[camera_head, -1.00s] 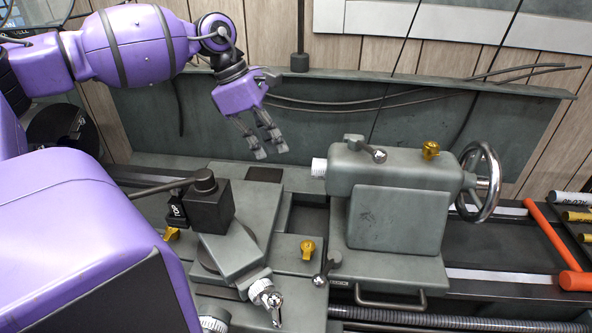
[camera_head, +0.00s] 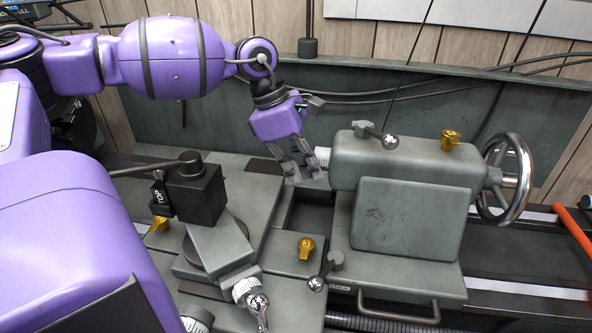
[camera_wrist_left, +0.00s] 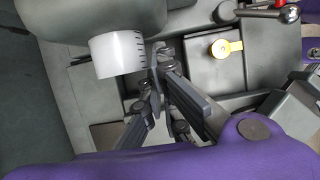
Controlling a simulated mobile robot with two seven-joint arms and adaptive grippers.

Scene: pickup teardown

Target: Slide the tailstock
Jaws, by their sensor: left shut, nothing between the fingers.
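The tailstock (camera_head: 412,200) is a grey-green casting on the lathe bed, with a chrome handwheel (camera_head: 506,178) at its right end. A lever with a ball end (camera_head: 376,134) and a yellow knob (camera_head: 450,140) sit on its top. Its white graduated quill (camera_head: 322,157) sticks out to the left and shows large in the left wrist view (camera_wrist_left: 118,53). My left gripper (camera_head: 306,179) is shut and empty, pointing down just left of the quill; I cannot tell whether it touches it. The fingertips also show in the wrist view (camera_wrist_left: 157,60). My right gripper is out of view.
The tool post (camera_head: 195,190) with its long handle stands left of the tailstock. A yellow knob (camera_head: 306,247) and a ball lever (camera_head: 325,272) sit between them. A bar handle (camera_head: 398,306) is on the front. A red-orange tool (camera_head: 575,235) lies at the right.

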